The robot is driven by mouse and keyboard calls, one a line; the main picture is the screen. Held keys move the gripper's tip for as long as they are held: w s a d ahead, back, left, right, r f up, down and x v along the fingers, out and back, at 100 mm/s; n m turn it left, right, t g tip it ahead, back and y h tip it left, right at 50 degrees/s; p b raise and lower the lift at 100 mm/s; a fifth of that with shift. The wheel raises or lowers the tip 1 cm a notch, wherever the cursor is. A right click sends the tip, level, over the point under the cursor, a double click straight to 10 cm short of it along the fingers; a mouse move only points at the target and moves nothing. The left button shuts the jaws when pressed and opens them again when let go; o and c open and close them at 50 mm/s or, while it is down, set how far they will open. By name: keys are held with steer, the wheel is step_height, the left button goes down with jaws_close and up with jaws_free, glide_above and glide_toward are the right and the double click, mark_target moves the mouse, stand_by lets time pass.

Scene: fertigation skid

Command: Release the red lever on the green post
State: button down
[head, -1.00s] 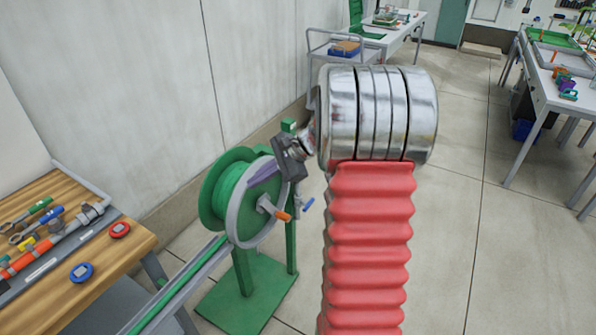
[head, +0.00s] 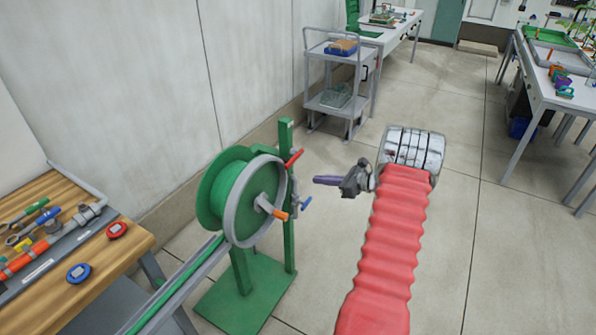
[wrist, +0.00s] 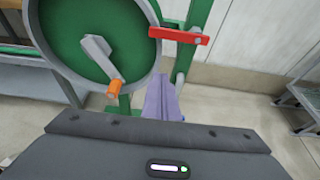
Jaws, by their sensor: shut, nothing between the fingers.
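The red lever (head: 293,159) sits on the green post (head: 287,135) beside the reel's grey rim. In the wrist view the red lever (wrist: 178,36) lies nearly level across the green post (wrist: 199,14), its left end at the rim; I cannot tell if it touches. My gripper (head: 318,180) is to the right of the post and apart from the lever in the head view. Its purple fingers (wrist: 163,98) are together and empty, below the lever in the wrist view.
The green reel (head: 226,190) carries an orange crank handle (head: 281,214). A small blue handle (head: 305,203) is low on the post. A wooden bench (head: 120,252) with tools stands left, a grey trolley (head: 313,75) behind.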

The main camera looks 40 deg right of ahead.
stand_by(0.3)
steer(key=w+a, duration=0.3)
steer(key=w, duration=0.6)
steer(key=shift+r, duration=0.35)
steer(key=shift+a, duration=0.1)
steer(key=shift+a, duration=0.1)
stand_by(0.4)
steer(key=shift+w, duration=0.1)
